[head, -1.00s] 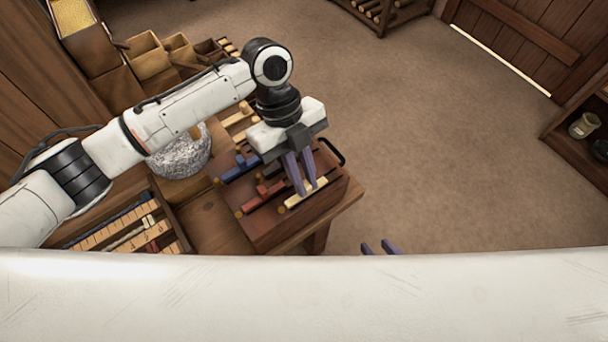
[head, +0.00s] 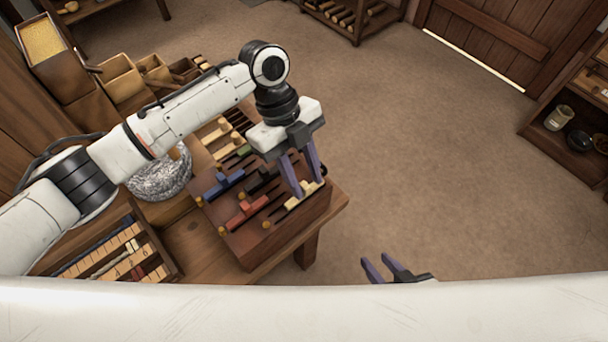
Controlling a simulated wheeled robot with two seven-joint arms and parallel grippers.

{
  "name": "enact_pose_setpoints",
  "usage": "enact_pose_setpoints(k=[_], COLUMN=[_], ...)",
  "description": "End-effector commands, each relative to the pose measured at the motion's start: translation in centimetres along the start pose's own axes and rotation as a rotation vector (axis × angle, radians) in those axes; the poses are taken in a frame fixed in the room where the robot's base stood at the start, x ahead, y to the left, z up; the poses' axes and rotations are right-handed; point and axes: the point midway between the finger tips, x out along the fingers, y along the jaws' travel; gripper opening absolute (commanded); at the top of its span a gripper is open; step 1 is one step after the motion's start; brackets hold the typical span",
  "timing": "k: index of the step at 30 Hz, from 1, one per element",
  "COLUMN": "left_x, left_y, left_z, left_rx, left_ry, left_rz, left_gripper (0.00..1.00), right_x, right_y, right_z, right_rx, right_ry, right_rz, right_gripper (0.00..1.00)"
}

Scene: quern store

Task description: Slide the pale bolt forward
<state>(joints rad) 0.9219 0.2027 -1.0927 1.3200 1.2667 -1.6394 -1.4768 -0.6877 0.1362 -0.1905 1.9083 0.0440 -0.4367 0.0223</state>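The pale bolt (head: 291,205) lies in the rightmost slot of a dark wooden block (head: 275,240). Its near end stands apart from the orange knob (head: 267,226) at the near end of that slot. My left gripper (head: 309,188) points down over the pale bolt with its two purple fingers spread. The fingertips are at the bolt, one to each side; whether they touch it I cannot tell. The fingers hide part of the bolt. My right gripper (head: 384,268) is open and empty above the floor at the bottom, partly hidden by my own white body.
The red bolt (head: 247,210) and blue bolt (head: 223,184) lie in neighbouring slots to the left. A grey stone (head: 160,180) and a tray of tiles (head: 125,255) are further left. Open floor (head: 430,170) lies to the right.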

Motion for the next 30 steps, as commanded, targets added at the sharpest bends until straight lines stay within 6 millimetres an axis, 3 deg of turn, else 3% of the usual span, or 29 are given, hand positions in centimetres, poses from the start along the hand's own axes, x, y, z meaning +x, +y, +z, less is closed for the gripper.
enact_pose_setpoints(k=[7,15,21,30], left_x=[-1.5,-6.8,-9.6,-10.3], left_y=[0.0,-0.1,-0.1,0.0], left_z=[0.1,0.1,0.0,0.0], left_rx=[-0.001,0.0,0.0,0.0], left_ry=[0.0,-0.003,-0.001,0.0], left_rz=[0.0,-0.002,-0.001,0.0], left_gripper=[0.31,0.31,0.31,0.31], right_x=[0.1,0.3,0.4,0.4], right_y=[0.0,0.0,0.0,0.0], right_z=[-0.1,0.0,0.1,0.1], right_rx=[0.0,0.0,0.0,0.0], right_ry=[0.004,0.005,0.005,0.005], right_rz=[0.0,0.0,0.0,0.0], right_gripper=[0.31,0.31,0.31,0.31])
